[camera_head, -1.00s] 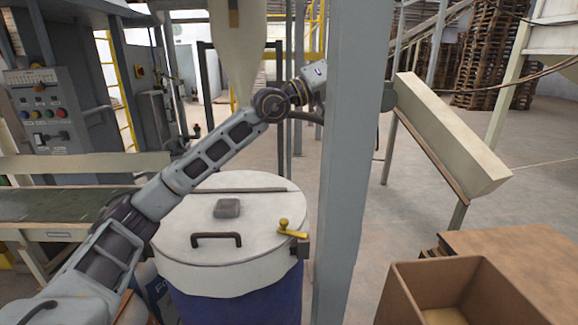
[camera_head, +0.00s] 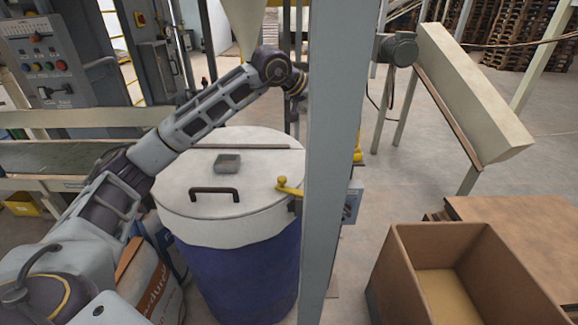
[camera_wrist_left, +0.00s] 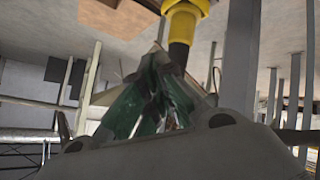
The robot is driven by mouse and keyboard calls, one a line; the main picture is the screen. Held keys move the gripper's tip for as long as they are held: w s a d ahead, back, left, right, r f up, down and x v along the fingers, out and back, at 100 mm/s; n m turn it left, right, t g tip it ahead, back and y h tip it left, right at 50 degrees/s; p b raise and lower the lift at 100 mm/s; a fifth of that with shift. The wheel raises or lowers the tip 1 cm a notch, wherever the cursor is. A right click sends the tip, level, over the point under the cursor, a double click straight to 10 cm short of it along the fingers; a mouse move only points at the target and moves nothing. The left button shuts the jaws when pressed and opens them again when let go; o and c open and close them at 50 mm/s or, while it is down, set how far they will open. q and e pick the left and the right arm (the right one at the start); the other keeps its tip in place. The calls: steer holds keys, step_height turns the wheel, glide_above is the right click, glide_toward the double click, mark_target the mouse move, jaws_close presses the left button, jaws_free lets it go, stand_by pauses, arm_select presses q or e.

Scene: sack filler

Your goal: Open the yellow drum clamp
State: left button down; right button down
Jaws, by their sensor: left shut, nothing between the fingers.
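The yellow drum clamp (camera_head: 290,187) is a small lever with a round knob. It lies at the right rim of the white lid (camera_head: 232,215) on a blue drum (camera_head: 240,275). Its outer end meets a dark bracket beside the grey post. My left arm reaches over the drum's far side, and its wrist passes behind the post, so the gripper is hidden in the head view. In the left wrist view the left gripper (camera_wrist_left: 157,55) is shut and empty. A yellow part with a dark shaft (camera_wrist_left: 185,15) shows close beyond it; I cannot tell whether this is the clamp.
A grey post (camera_head: 335,160) stands right beside the drum and blocks the view. The lid has a dark handle (camera_head: 214,191) and a grey block (camera_head: 227,163). An open brown box (camera_head: 400,280) stands at front right, and a sloped chute (camera_head: 475,95) behind it.

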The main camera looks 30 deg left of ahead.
arm_select(q)
steer(key=s+a+f+g+y, duration=0.4)
steer(key=s+a+f, duration=0.3)
steer(key=a, duration=0.2)
steer(key=shift+f+g+y, duration=0.25)
steer(key=shift+g+y, duration=0.15)
steer(key=shift+y, duration=0.4)
steer(key=shift+w+a+f, duration=0.1)
steer(key=shift+f, duration=0.05)
